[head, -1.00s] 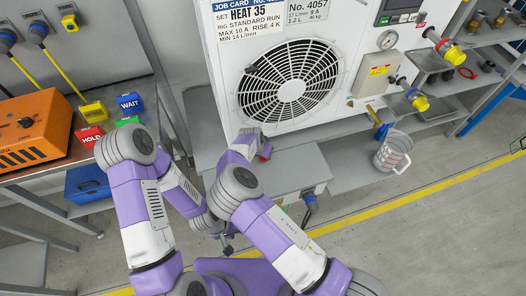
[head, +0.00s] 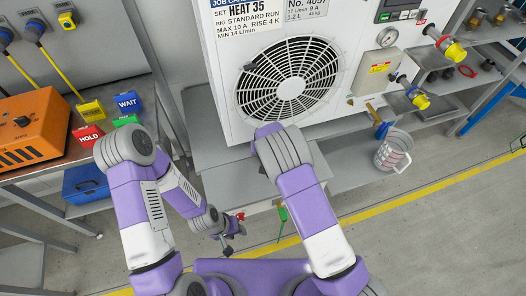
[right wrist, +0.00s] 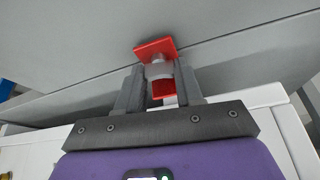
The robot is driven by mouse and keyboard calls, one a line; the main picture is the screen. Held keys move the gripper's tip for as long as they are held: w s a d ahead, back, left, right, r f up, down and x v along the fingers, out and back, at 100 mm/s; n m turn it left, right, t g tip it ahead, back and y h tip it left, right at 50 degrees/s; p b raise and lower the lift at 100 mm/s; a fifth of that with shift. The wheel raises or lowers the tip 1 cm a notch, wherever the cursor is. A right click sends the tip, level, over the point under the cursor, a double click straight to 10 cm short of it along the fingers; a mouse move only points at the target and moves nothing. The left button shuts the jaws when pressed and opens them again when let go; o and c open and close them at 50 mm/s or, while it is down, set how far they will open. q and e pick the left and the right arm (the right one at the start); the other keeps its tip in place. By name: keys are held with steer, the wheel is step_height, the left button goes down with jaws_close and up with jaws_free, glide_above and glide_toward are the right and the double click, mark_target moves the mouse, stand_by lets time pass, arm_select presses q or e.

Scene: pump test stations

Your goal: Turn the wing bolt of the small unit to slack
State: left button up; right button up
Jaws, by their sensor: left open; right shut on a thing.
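In the right wrist view a red piece with a flat square plate (right wrist: 155,47) and a pale collar stands against a grey panel; it looks like the wing bolt. My right gripper (right wrist: 161,80) is shut on it, one dark finger on each side, with more red showing between the fingers. In the head view my right arm hides this gripper and most of the small unit. My left gripper (head: 228,244) is open and empty, low in the middle of the head view, apart from the units. A small red part (head: 240,215) and a green part (head: 283,214) show near it.
The large white unit with a round fan grille (head: 289,87) stands behind my right arm. An orange box (head: 33,131) and coloured tags are on the left bench. The floor at front right is clear.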

steer(key=shift+n, duration=0.5)
steer(key=shift+y, duration=0.3)
steer(key=o, duration=1)
steer(key=shift+o, duration=0.2)
steer(key=shift+r, duration=0.1)
steer(key=p+v, duration=0.2)
steer(key=v, duration=0.5)
steer(key=shift+r, duration=0.25)
